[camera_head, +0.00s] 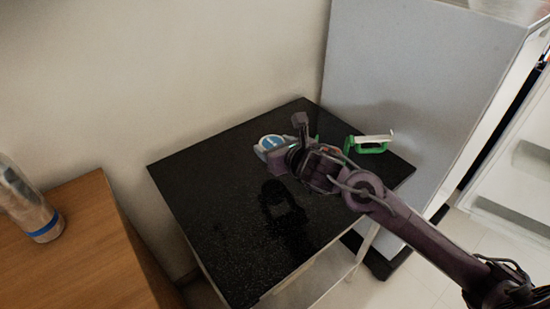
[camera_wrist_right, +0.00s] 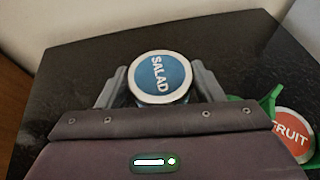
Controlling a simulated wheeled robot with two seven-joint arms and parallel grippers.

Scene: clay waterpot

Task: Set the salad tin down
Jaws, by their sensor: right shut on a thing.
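The salad tin (camera_wrist_right: 161,77) has a blue lid with white lettering and a pale rim, and it sits between the two fingers of my right gripper (camera_wrist_right: 163,92). In the head view the tin (camera_head: 271,143) shows just left of the right gripper (camera_head: 274,154), over the far part of the black table (camera_head: 215,190). The right gripper is shut on it. The tin's lower part is hidden, so I cannot tell whether it touches the table. My left gripper is not in view.
A green holder (camera_head: 368,148) stands at the table's right side; in the wrist view a red-lidded fruit tin (camera_wrist_right: 294,134) is beside it. A wooden cabinet (camera_head: 85,250) with a bottle (camera_head: 30,208) is at left, and a grey cabinet (camera_head: 410,80) behind. The table's left half is clear.

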